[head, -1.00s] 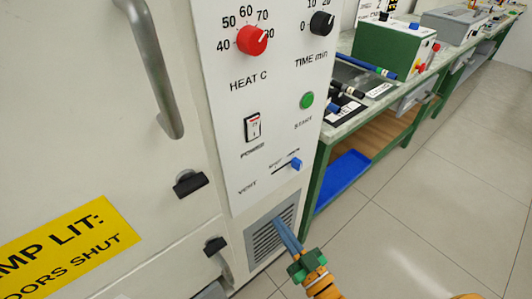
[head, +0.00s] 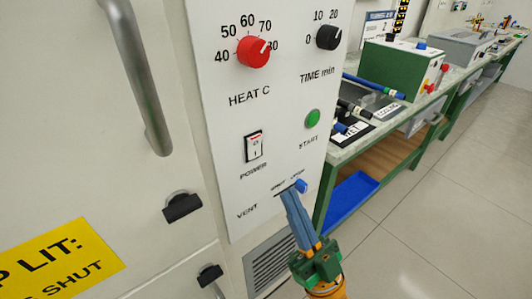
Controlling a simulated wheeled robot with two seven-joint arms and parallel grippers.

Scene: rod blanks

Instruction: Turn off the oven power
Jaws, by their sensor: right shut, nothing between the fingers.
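The oven's white control panel (head: 283,100) fills the middle of the head view. The power switch (head: 254,147) is a white rocker in a black frame, above the word POWER. My right gripper (head: 292,196) is shut and empty, pointing up at the panel's lower right. Its tips are below and right of the power switch, in front of the vent slider's slot. The blue vent slider knob (head: 301,186) shows just right of the tips; whether they touch it I cannot tell. My left gripper is not in view.
A red heat knob (head: 253,52), a black time knob (head: 329,37) and a green start button (head: 313,118) sit on the panel. The oven door handle (head: 140,80) and black latches (head: 182,206) stick out at left. A green bench (head: 352,150) stands at right; the floor beyond is clear.

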